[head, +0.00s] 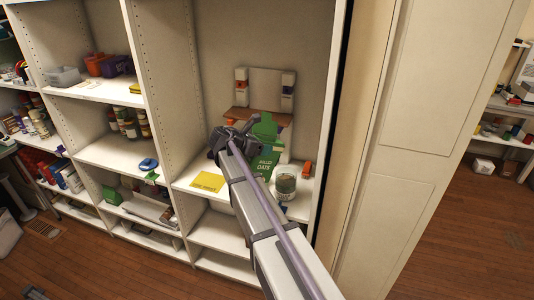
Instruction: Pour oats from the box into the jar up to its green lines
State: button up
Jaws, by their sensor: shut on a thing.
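The green oats box (265,163) stands roughly upright over the shelf in the right-hand bay, its label facing me. My gripper (238,138) is at the box's upper left, shut on it. My arm covers part of the box, and the fingertips are hard to make out. The clear jar (285,186) stands on the shelf just right of and in front of the box. Something greyish-green shows in the jar. Its green lines and exact fill level are too small to tell. I cannot tell whether the box touches the shelf.
A yellow card (208,182) lies on the shelf left of the box. An orange object (307,169) stands behind the jar at right. A brown ledge (250,115) with white posts is behind. The bay's side walls are close; jars and bins fill the left bays.

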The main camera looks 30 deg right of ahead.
jog(key=a+h+b, duration=0.1)
jog(key=h+b, duration=0.1)
jog(key=f+h+b, duration=0.1)
jog(key=b, duration=0.2)
jog(key=a+f+t+h+b, duration=0.1)
jog(key=h+b, duration=0.1)
jog(key=b, duration=0.1)
jog(key=shift+s+a+f+h, duration=0.1)
jog(key=shift+s+a+h, duration=0.1)
jog(key=shift+a+h, duration=0.1)
notch_tip(320, 180, up, 8)
jog(key=p, duration=0.8)
jog(key=shift+r, duration=0.25)
jog(key=shift+f+b, duration=0.3)
jog(key=shift+f, duration=0.05)
